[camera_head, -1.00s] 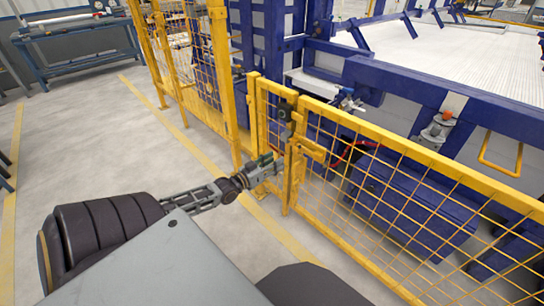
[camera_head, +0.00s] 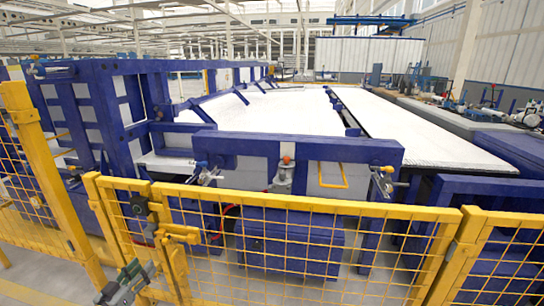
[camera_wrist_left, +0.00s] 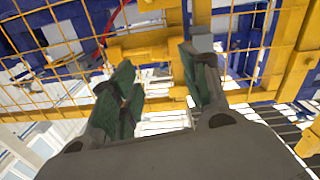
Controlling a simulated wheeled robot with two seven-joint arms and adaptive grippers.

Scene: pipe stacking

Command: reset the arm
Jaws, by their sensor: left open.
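My left gripper (camera_head: 132,277) shows at the bottom left of the head view, low in front of the yellow mesh gate (camera_head: 300,245) and just below its latch (camera_head: 172,233). In the left wrist view the two dark green fingers of the left gripper (camera_wrist_left: 160,90) stand apart with nothing between them. Yellow gate bars (camera_wrist_left: 150,45) lie beyond the fingertips. I cannot tell whether the fingers touch the gate. My right gripper is in neither view.
The yellow fence runs across the front, with a tall post (camera_head: 50,180) at the left. Behind it stands a blue machine frame (camera_head: 290,148) with long white beds (camera_head: 270,110). Some bare floor (camera_head: 40,280) shows at the bottom left.

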